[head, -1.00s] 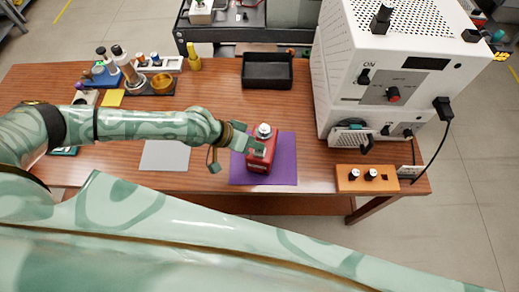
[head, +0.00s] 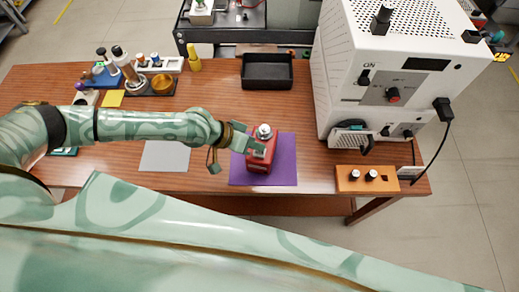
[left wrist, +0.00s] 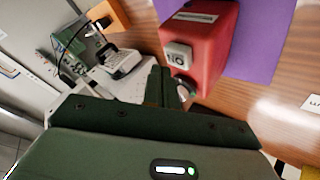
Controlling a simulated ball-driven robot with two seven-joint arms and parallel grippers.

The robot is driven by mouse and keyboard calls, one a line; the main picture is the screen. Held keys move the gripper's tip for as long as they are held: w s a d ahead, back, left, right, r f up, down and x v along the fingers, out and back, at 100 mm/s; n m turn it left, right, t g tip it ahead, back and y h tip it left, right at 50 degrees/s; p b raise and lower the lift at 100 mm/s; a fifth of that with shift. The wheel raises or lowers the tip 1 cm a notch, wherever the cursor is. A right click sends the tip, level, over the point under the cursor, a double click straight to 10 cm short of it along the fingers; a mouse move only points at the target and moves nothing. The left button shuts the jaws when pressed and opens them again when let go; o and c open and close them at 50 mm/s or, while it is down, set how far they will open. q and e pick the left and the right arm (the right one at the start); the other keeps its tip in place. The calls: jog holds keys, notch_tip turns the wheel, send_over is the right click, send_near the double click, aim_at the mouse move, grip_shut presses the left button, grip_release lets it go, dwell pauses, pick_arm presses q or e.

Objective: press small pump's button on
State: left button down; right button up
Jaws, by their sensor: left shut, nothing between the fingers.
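The small pump is a red box (head: 263,160) with a round metal fitting on top, standing on a purple mat (head: 284,172) near the table's front. In the left wrist view the red pump (left wrist: 207,40) shows a grey switch plate (left wrist: 179,57) with a rocker button. My left gripper (head: 256,150) reaches in from the left and is at the pump's left side. In the left wrist view its shut, empty fingers (left wrist: 160,85) are close beside the switch plate; I cannot tell whether they touch it. My right gripper is not in view.
A large white machine (head: 350,90) stands at the right, with an orange block with knobs (head: 366,179) before it. A black tray (head: 267,71) lies behind the pump. A grey mat (head: 165,156) lies left of it. Bottles stand at the back left.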

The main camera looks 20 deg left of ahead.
aim_at(255, 152)
pick_arm(q)
jog(key=shift+f, duration=0.1)
dwell(0.7)
jog(key=shift+f, duration=0.35)
jog(key=shift+f+b, duration=0.8)
jog(key=shift+f, duration=0.05)
dwell(0.9)
jog(key=shift+r, duration=0.15)
dwell(0.3)
jog(key=shift+r+p, duration=1.15)
notch_tip(255, 152, up, 5)
jog(key=p, duration=0.4)
jog(key=shift+r+p, duration=0.1)
jog(key=shift+p, duration=0.25)
